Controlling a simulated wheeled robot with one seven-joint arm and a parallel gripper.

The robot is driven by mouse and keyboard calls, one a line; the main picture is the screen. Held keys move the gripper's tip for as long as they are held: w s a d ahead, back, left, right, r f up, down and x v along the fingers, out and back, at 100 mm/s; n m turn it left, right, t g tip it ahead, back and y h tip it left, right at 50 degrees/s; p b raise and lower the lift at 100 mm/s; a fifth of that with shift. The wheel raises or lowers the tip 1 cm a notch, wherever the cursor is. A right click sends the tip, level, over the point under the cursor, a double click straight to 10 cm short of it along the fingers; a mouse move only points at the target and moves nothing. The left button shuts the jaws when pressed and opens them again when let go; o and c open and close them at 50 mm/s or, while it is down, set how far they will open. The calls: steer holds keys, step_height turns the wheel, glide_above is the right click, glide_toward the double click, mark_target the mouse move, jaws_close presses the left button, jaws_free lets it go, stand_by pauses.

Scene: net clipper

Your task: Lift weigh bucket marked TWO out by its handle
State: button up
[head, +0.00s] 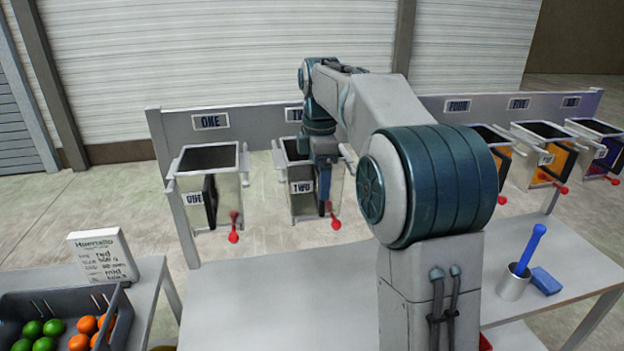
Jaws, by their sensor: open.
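The weigh bucket marked TWO (301,206) hangs from the grey rack rail, a pale metal box with an open top and a TWO label on its front. A red knob (335,223) sits low at its right. My gripper (324,196) points down at the right part of the bucket's front, around where the handle is. My gripper is open, but its fingers are small and I cannot tell whether they are around the handle or in front of it. The handle is mostly hidden behind my gripper.
Bucket ONE (196,216) hangs to the left, its dark handle (210,201) in view. More buckets with coloured contents hang at the right, partly behind my arm. The grey table (270,305) is bare in front. A crate of fruit (112,335) stands at left, a cup (513,284) at right.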

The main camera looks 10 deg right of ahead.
mark_target(302, 198)
steer(key=shift+a+f, duration=0.1)
steer(key=shift+f, duration=1.5)
steer(key=shift+s, duration=0.1)
steer(key=c, duration=1.4)
steer(key=shift+r, duration=0.15)
